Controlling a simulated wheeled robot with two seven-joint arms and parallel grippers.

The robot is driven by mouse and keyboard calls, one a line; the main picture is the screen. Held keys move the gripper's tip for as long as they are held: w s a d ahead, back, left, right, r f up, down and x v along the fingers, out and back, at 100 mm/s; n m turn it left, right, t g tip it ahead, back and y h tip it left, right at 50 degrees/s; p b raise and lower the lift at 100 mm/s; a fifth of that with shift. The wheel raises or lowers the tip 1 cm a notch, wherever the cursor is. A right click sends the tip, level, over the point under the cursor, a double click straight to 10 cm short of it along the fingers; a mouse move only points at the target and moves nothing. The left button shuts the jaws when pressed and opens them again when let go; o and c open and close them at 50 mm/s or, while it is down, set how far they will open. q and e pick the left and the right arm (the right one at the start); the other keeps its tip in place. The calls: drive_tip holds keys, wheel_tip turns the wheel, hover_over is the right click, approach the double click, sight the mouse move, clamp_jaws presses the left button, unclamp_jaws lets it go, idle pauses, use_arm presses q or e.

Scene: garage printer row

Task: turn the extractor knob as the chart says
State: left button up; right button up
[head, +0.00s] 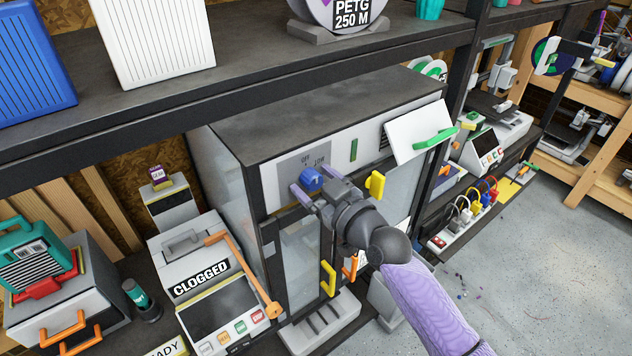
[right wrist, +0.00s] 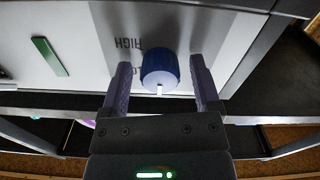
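The extractor knob (head: 311,180) is a blue round knob on a grey label plate (head: 290,166) on the cabinet's front. The plate has small words, including what looks like OFF and LOW. In the right wrist view the knob (right wrist: 160,72) has a white pointer mark at its lower edge, and HIGH shows upside down beside it. My right gripper (head: 317,188) is open, with one finger on each side of the knob. In the right wrist view gaps show between the knob and both fingers of the gripper (right wrist: 160,66). My left gripper is out of view. I cannot make out a chart.
The cabinet (head: 225,170) stands under a dark shelf (head: 260,50). A yellow handle (head: 376,185) and a tilted white flap with a green handle (head: 432,139) are right of my gripper. A machine marked CLOGGED (head: 200,279) stands at lower left. Floor (head: 530,280) at right is mostly clear.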

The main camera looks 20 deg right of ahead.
clamp_jaws()
drive_tip(key=m+p, duration=0.1)
drive_tip(key=m, duration=0.4)
drive_tip(key=shift+m+p, duration=0.3)
drive_tip(key=m, duration=0.6)
drive_tip(key=shift+p, duration=0.4)
idle(0.5)
drive_tip(key=shift+o, duration=0.7)
unclamp_jaws()
